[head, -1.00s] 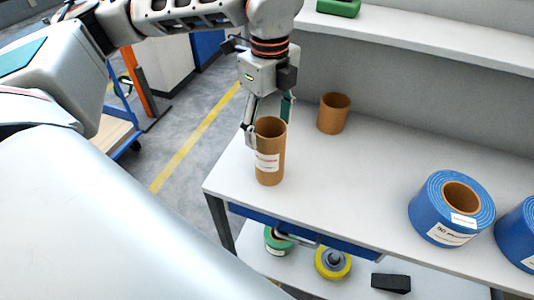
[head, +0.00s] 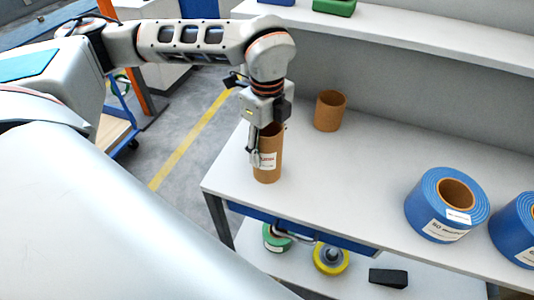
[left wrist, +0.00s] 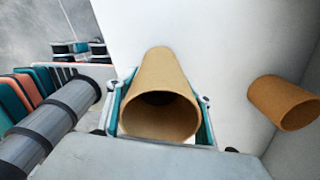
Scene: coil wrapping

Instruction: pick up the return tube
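A tall brown cardboard tube (head: 268,170) with a white label stands upright near the left end of the table. It also shows in the left wrist view (left wrist: 160,75), its open rim towards the camera. My left gripper (head: 265,148) points down over it, with a finger on either side of its upper part. In the left wrist view the fingers are spread around the tube; whether the pads touch it is hard to tell. The tube hides part of the far finger. A shorter brown tube (head: 330,111) stands apart behind, near the back panel. My right gripper is not in view.
Blue rolls (head: 447,205) stand at the right of the white table (head: 350,190). A lower shelf holds a green roll (head: 276,238), a yellow roll (head: 331,259) and a black block (head: 388,278). The table's middle is clear.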

